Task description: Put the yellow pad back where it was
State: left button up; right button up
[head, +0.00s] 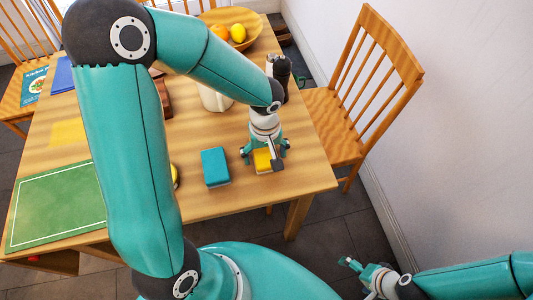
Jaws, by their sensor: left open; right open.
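A small yellow pad (262,161) lies on the wooden table near its right front edge. My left gripper (265,153) is directly over it, pointing down, with its open fingers around or just above the pad. The fingers partly hide the pad, and I cannot tell whether they touch it. A blue pad (215,167) lies just left of the yellow one. A flat yellow square (68,132) lies on the left part of the table, partly hidden by my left arm. My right gripper (362,273) is open and empty, low beyond the table's front edge.
On the wooden table (202,202) are a green mat (55,205) at front left, a fruit bowl (256,33) at the back, a pale jug (213,99) and a dark object (280,72) behind my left gripper. A chair (345,110) stands at the right.

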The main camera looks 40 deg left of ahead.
aim_at(265, 152)
pick_arm(q)
notch_tip(265, 152, up, 12)
jog(key=p, duration=0.1)
dwell(0.4)
dwell(0.3)
